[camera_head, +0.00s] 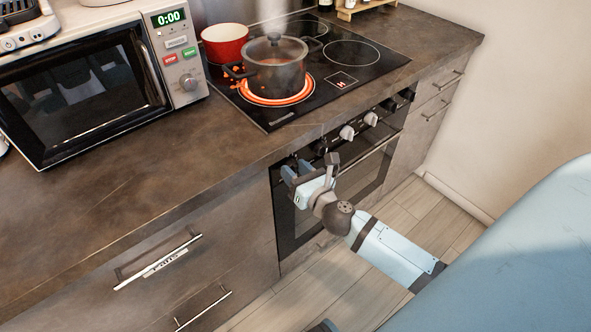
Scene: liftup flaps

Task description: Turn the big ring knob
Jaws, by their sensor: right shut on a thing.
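My right gripper (303,170) is at the left end of the oven's control panel, in front of the row of knobs. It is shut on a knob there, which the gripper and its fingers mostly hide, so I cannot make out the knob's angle. On the hob (338,98), the large front ring (270,101) glows orange-red under a dark lidded pot (274,70). Further right along the panel, two light knobs show, one nearer (347,132) and one farther (371,118).
A microwave (90,85) stands on the counter at the left. A red pot (225,44) sits behind the dark pot. The oven door handle (368,153) runs below the panel, close to my right wrist. Drawers with handles flank the oven. The floor (425,215) in front shows free room.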

